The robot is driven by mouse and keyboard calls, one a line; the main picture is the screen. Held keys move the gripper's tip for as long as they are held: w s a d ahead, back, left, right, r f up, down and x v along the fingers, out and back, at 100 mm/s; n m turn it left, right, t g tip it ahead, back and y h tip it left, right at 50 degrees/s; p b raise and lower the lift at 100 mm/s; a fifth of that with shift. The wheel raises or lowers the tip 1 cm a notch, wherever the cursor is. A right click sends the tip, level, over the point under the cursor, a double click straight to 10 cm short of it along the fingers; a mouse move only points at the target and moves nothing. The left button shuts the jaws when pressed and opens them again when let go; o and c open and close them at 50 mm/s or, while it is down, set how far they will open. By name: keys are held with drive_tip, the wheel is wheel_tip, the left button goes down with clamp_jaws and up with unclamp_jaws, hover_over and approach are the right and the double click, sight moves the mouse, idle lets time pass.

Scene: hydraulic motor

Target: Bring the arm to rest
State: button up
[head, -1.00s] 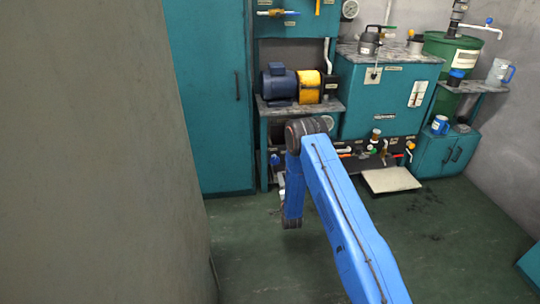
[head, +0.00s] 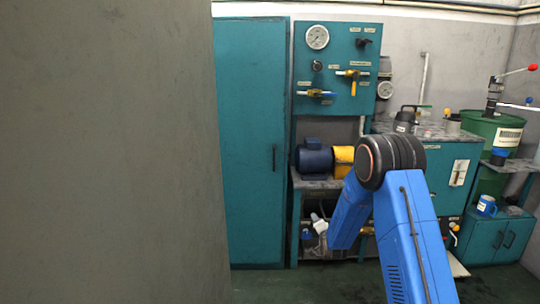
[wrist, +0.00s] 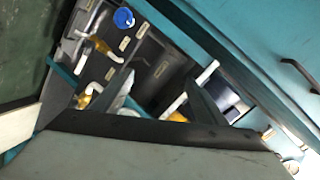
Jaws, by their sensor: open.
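My arm (head: 405,225) rises from the bottom of the head view, bends at a dark elbow joint in front of the bench, and its forearm slopes down to the left. My gripper (wrist: 160,88) shows in the wrist view as two dark fingers standing apart, with nothing seen between them. Its palm fills the bottom of that view. The blue motor (head: 313,158) with a yellow coupling (head: 342,161) sits on the bench left of my elbow. In the head view I cannot make out the gripper clearly.
A tall teal cabinet (head: 250,145) stands left of the bench. A grey wall (head: 110,150) fills the left side. A gauge panel (head: 337,65) is above the motor. A green drum (head: 490,130) stands at right. The green floor (head: 300,285) shows clear at the bottom.

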drive_tip(key=s+d+r+n+g, duration=0.3)
drive_tip(key=s+r+n+g, duration=0.25)
drive_tip(key=s+r, duration=1.7)
drive_tip(key=s+d+r+n+g, duration=0.1)
drive_tip(key=s+n+g, duration=0.1)
drive_tip(key=s, duration=1.8)
drive_tip(key=s+d+r+n+g, duration=0.1)
drive_tip(key=s+n, duration=0.3)
drive_tip(key=s, duration=1.6)
drive_tip(key=shift+s+d+r+g, duration=0.15)
drive_tip(key=shift+s+d+g, duration=0.25)
drive_tip(key=shift+d+g, duration=0.25)
drive_tip(key=shift+c, duration=0.6)
